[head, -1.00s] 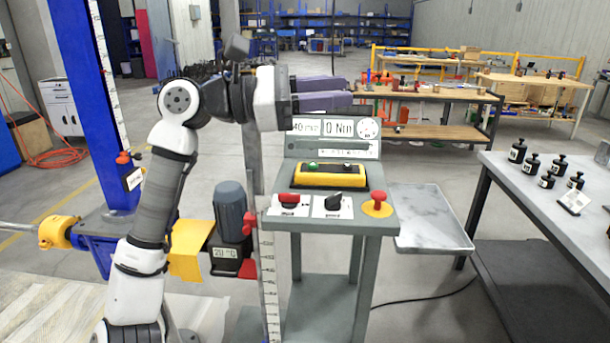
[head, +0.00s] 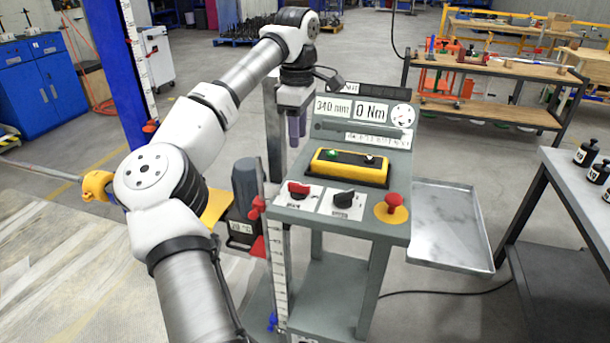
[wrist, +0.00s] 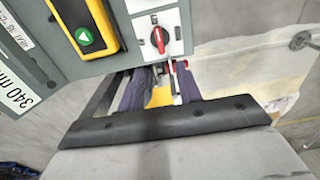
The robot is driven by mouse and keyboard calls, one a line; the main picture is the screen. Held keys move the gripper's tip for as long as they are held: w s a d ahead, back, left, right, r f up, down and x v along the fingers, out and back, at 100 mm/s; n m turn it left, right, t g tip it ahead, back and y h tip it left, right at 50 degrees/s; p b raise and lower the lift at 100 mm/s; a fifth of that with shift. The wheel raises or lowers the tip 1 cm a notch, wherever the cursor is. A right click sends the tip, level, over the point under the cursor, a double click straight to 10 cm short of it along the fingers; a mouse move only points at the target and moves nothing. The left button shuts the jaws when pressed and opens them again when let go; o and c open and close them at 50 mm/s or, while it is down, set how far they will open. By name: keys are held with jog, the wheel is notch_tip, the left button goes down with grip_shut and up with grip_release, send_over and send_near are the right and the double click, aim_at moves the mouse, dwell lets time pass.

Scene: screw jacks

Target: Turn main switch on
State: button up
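The red rotary switch (head: 298,190), which I take to be the main switch, sits on a white plate at the left front of the grey console (head: 335,222). It shows in the wrist view (wrist: 158,40) with its handle roughly upright in that picture. Its label is too small to read. My gripper (head: 297,143) points down beside the console's back left, behind the switch and apart from it. In the wrist view my gripper (wrist: 163,76) shows two dark purple fingers with a gap between them, open and empty.
A black rotary switch (head: 345,199) and a red emergency button (head: 393,203) stand to its right. A yellow button box (head: 347,167) lies behind, below the display panel (head: 372,111). A grey motor (head: 247,188) stands left of the console. A metal tray (head: 452,222) is at its right.

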aim_at(299, 184)
notch_tip(299, 184, down, 13)
jog(key=p, duration=0.3)
jog(key=shift+f, duration=0.1)
grip_shut()
